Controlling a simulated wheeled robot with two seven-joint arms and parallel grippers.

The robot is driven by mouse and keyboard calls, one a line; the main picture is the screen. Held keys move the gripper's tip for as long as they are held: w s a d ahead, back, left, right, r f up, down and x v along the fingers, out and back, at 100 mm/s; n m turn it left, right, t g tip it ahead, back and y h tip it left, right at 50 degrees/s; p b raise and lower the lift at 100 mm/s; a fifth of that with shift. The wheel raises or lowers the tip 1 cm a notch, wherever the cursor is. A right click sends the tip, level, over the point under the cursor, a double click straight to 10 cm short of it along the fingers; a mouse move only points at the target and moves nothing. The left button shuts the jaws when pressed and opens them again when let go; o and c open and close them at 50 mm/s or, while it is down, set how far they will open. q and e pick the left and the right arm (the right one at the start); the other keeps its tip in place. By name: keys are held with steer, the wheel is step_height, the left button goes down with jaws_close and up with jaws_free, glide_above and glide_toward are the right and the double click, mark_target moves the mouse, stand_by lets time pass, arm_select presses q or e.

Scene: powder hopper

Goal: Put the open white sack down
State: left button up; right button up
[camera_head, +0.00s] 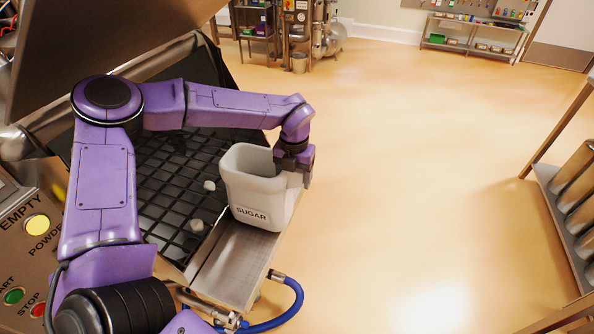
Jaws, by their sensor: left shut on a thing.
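The open white sack (257,191), labelled SUGAR, is upright with its mouth facing up. It is at the right edge of the hopper's dark grate (165,185), over the far end of the metal ledge (238,265). I cannot tell whether its base touches the ledge. My left gripper (293,170) is shut on the sack's right upper side; its fingertips are partly hidden. My right gripper is not in view. The inside of the sack is mostly hidden.
Two white lumps (196,225) (209,185) lie on the grate. The raised hopper lid (90,50) stands at upper left. A control panel (30,240) is at lower left, a blue hose (285,312) below the ledge. A rack with metal cylinders (575,190) stands right; the floor between is clear.

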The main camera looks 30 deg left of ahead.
arm_select(q)
steer(key=shift+f, duration=1.05)
steer(key=o, duration=1.1)
steer(key=shift+f, duration=0.1)
steer(key=shift+o, duration=0.2)
steer(key=shift+d, duration=0.1)
step_height(320, 180, up, 12)
steer(key=shift+f+b, duration=0.25)
steer(key=shift+b, duration=0.65)
steer(key=shift+r, duration=0.3)
steer(key=shift+c, duration=0.3)
